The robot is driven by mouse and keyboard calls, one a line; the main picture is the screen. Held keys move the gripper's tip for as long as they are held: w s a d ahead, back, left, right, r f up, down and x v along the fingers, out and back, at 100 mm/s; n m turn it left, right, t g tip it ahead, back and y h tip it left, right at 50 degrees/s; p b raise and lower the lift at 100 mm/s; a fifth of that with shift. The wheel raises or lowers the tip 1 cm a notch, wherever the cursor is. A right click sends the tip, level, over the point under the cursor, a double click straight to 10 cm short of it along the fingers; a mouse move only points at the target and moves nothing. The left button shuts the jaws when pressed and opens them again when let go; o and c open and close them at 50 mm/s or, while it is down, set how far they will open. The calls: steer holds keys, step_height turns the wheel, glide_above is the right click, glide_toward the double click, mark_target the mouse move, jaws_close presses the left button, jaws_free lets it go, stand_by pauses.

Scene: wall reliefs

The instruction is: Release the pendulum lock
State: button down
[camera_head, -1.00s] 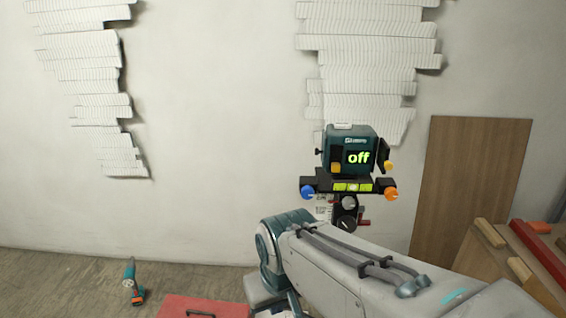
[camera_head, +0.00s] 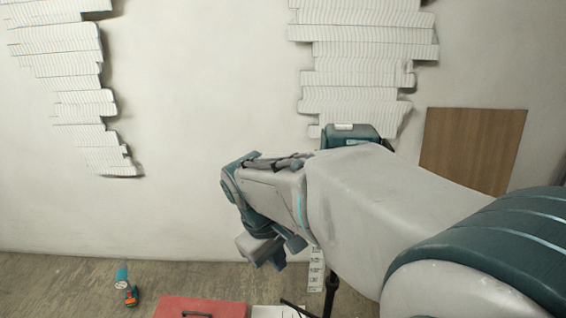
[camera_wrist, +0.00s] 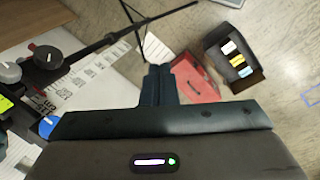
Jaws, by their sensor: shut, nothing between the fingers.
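The teal laser level (camera_head: 352,134) shows only its top in the head view; my arm hides the rest. In the wrist view, parts of its mount lie at the left edge: grey and black knobs (camera_wrist: 38,54), a blue knob (camera_wrist: 47,125) and a yellow-green vial (camera_wrist: 5,103). I cannot tell which part is the pendulum lock. My gripper (camera_wrist: 159,72) is shut and empty, pointing down toward the floor area. In the picture it is to the right of the knobs and apart from them.
Tripod legs (camera_wrist: 133,22) stand beyond my gripper. A red toolbox (camera_wrist: 199,82) and a black case (camera_wrist: 230,80) with small coloured items lie on the floor. A wooden board (camera_head: 475,150) leans against the wall at right.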

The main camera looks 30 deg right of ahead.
steer(key=w+d+r+n+g+h+p, duration=0.2)
steer(key=w+d+r+n+g+h, duration=0.1)
steer(key=w, duration=0.5)
steer(key=w+d+r+n+g+h+p, duration=0.3)
steer(key=w+d+r+n+h, duration=0.2)
steer(key=w, duration=0.4)
steer(key=shift+d+r+n+h, duration=0.45)
steer(key=shift+d+h, duration=0.35)
steer(key=shift+h, duration=0.3)
steer(key=shift+f, duration=0.1)
steer(key=p+x, duration=0.2)
steer(key=x, duration=0.8)
step_height(320, 180, up, 4)
steer(key=p, duration=0.3)
steer(key=shift+r, duration=0.3)
